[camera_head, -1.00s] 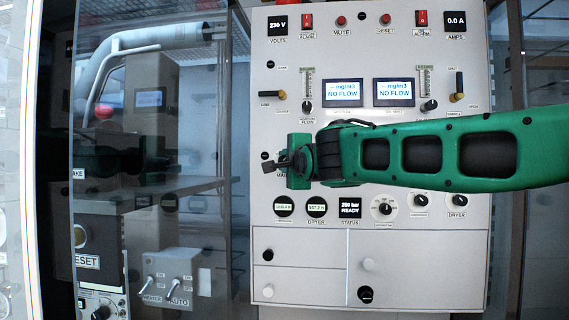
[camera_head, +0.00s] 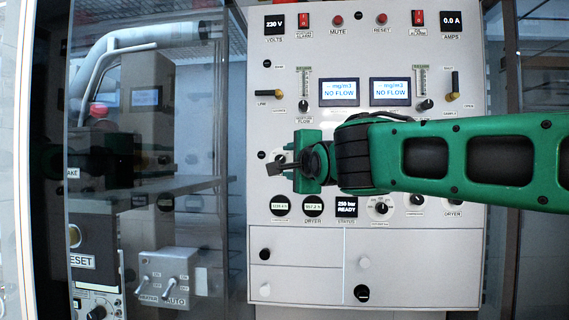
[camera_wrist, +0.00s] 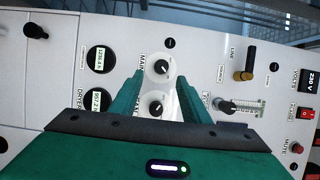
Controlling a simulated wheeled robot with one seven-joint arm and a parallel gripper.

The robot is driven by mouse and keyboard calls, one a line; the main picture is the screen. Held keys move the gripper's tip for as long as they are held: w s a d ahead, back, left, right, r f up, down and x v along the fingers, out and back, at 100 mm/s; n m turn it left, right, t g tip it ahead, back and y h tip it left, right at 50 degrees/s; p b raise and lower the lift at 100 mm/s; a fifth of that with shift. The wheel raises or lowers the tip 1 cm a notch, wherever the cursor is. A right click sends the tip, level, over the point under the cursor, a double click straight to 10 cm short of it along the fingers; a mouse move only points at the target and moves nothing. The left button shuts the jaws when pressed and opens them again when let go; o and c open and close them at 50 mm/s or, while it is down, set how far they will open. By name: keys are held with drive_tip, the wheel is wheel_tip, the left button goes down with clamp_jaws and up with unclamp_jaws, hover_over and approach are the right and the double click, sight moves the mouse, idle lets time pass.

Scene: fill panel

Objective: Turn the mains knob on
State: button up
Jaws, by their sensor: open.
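The mains knob (camera_wrist: 160,68) is a dark pointer on a round white dial, with the label MAINS beside it in the wrist view. A second, similar white dial knob (camera_wrist: 155,105) sits just below it there. My gripper (camera_wrist: 160,79) is open and empty, its green fingers on either side of these dials in the picture. The mains knob lies at the fingertip end of the gap. I cannot tell how far the fingers are from the panel. In the head view my gripper (camera_head: 281,164) is over the panel's left side and hides most of this spot.
The grey control panel (camera_head: 400,240) carries gauges, displays (camera_head: 340,92), red switches and other knobs. A black lever marked LINE (camera_head: 268,94) is above left of my gripper. A glass-fronted bay (camera_head: 150,220) stands left of the panel.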

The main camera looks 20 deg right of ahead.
drive_tip(key=shift+s, duration=1.45)
drive_tip(key=s+d+f+n+g+h, duration=0.1)
drive_tip(key=s+d+f+n+g, duration=0.2)
drive_tip(key=d+f, duration=0.5)
drive_tip(key=s+d+f+n+g+h, duration=0.1)
drive_tip(key=s+d+f+g, duration=0.4)
drive_tip(key=f, duration=0.7)
drive_tip(key=s+d+f+n+g+h, duration=0.1)
drive_tip(key=s+d+f+n+g, duration=0.1)
drive_tip(key=s+d+f, duration=0.6)
drive_tip(key=s+a+f+n+g+y, duration=0.2)
drive_tip(key=s+f+n+g, duration=0.3)
drive_tip(key=s+f, duration=1.1)
drive_tip(key=s+g+y, duration=0.1)
drive_tip(key=s+g, duration=0.2)
drive_tip(key=shift+s+f+n, duration=0.25)
drive_tip(key=shift+s+n, duration=0.15)
drive_tip(key=shift+w, duration=0.15)
